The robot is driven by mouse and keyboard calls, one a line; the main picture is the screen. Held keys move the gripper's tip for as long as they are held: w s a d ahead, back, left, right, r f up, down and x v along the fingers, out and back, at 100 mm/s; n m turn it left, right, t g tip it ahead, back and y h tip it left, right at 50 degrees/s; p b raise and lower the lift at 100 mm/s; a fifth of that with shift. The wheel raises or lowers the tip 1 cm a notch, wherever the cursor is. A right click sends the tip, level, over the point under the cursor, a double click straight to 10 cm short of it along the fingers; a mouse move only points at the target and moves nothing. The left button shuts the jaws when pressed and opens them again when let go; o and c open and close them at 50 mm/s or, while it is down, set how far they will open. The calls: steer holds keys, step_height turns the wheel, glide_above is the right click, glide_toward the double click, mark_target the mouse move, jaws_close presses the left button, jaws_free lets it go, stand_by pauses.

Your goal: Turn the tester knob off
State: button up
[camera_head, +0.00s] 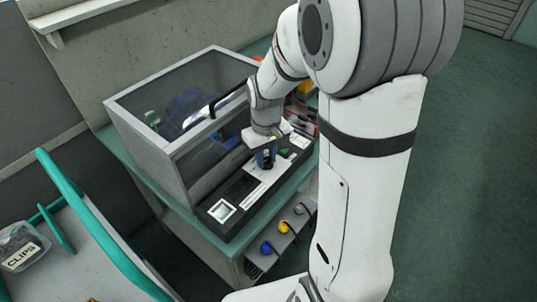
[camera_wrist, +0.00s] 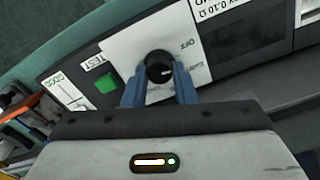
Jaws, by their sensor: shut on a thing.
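The tester knob (camera_wrist: 158,68) is black and round, on a white label plate (camera_wrist: 128,42) with the word OFF at its upper right, in the wrist view. My gripper (camera_wrist: 160,80) has its two blue fingers on either side of the knob, shut on it. The knob's white mark points to the right in the wrist view, not straight at OFF. In the head view my gripper (camera_head: 266,158) points down at the tester panel (camera_head: 240,187), and the knob is hidden behind the fingers.
A green button (camera_wrist: 107,83) marked TEST sits beside the knob. A glass-sided enclosure (camera_head: 180,110) with a black handle stands behind the panel. Blue and yellow knobs (camera_head: 283,227) are on the bench front. A teal-railed cart (camera_head: 95,225) with a CLIPS bin (camera_head: 22,248) is at left.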

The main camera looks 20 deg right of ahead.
mark_target(267, 159)
steer(key=shift+n, duration=0.6)
steer(key=o, duration=1)
step_height(267, 159, up, 8)
steer(key=shift+f, duration=0.1)
stand_by(0.3)
